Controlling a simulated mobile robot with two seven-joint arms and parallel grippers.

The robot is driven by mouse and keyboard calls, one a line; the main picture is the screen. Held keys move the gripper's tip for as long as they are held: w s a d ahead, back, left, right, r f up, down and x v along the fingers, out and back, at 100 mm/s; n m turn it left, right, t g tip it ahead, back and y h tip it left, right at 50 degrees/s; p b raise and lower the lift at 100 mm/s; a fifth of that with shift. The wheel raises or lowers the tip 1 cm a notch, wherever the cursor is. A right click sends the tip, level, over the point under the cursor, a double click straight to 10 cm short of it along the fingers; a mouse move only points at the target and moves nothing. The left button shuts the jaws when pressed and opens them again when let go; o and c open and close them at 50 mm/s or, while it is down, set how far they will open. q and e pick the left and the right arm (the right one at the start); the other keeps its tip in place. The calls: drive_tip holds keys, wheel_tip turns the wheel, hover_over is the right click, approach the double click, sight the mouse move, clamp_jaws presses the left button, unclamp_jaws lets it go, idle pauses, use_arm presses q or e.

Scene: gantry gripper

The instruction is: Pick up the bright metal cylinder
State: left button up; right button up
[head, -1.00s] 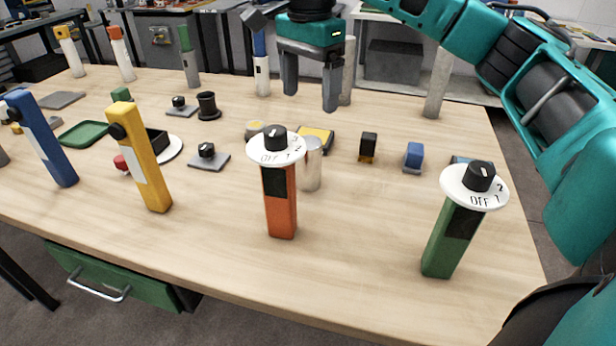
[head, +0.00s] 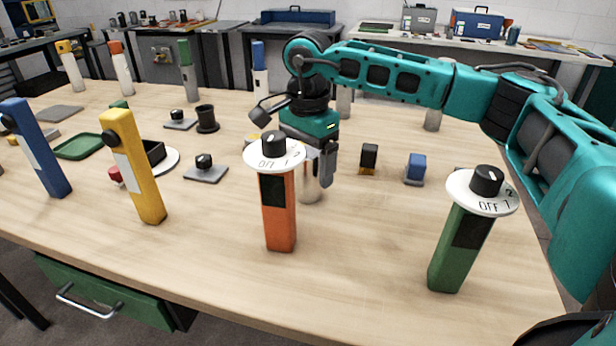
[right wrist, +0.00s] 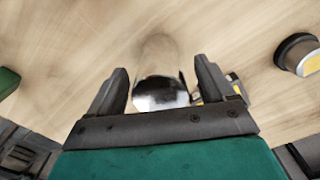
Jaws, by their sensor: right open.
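The bright metal cylinder (head: 311,190) stands upright on the table behind the orange post, which partly hides it in the head view. In the right wrist view the cylinder (right wrist: 160,85) shows its shiny end between the two dark fingers. My right gripper (head: 314,172) points down at the cylinder with its fingers open on either side of it. In the head view one finger shows right of the cylinder; the other is mostly hidden by the white dial. In the right wrist view small gaps show beside the cylinder. My left gripper is not in view.
The orange post (head: 279,215) with a white dial (head: 262,157) stands just in front. A green post (head: 455,250) with a dial is at right. A yellow post (head: 140,180) stands at left. Small black (head: 369,157) and blue (head: 415,166) blocks sit right of the gripper.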

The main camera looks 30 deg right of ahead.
drive_tip(key=shift+f, duration=0.6)
drive_tip(key=c, duration=1.5)
drive_tip(key=shift+r, duration=0.1)
clamp_jaws()
drive_tip(key=shift+r, duration=0.1)
